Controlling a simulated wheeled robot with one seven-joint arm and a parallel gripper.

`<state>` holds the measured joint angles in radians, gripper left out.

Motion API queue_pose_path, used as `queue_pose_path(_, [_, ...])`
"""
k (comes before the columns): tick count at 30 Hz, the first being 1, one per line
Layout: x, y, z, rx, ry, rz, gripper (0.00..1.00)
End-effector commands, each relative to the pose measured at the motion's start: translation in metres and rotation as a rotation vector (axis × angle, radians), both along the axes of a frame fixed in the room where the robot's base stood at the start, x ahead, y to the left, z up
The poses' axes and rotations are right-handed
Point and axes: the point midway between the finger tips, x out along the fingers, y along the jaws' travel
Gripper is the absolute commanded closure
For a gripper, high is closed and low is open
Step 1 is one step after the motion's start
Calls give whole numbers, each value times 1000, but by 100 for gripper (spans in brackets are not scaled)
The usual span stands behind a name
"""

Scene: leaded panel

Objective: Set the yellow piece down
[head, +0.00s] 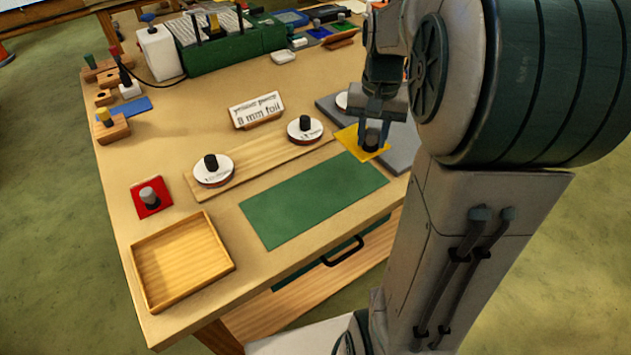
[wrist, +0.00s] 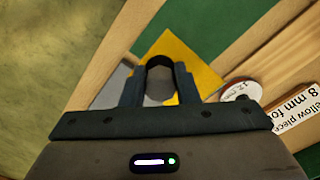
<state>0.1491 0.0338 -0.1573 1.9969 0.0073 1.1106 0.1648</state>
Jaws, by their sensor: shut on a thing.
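The yellow piece (head: 353,141) is a flat square with a dark upright knob. My gripper (head: 373,131) is shut on that knob. In the wrist view, the yellow piece (wrist: 197,62) spreads out beyond my gripper (wrist: 160,84), whose two fingers flank the round knob top. The piece is over the near-left edge of a grey slab (head: 400,151), just beyond the green mat (head: 314,199). I cannot tell whether it touches the surface below. A small sign (head: 256,110) reads "8 mm foil"; in the wrist view, part of "yellow piece" shows on it.
White discs with black knobs (head: 213,169) (head: 304,129) stand on a wooden strip (head: 258,164). The green mat is bare. A green box (head: 230,50) stands at the back.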

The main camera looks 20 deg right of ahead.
Motion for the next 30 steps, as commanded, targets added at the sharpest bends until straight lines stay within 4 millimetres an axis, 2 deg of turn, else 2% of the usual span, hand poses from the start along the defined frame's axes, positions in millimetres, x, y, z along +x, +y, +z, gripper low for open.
queue_pose_path(9, [-14,70,-41,0,3,8,92])
queue_pose_path(15, [-19,100,-60,0,2,5,92])
queue_pose_path(20, [-21,106,-69,0,2,1,92])
queue_pose_path(27, [-21,106,-101,0,3,1,92])
queue_pose_path(30, [-20,106,-104,0,0,1,92])
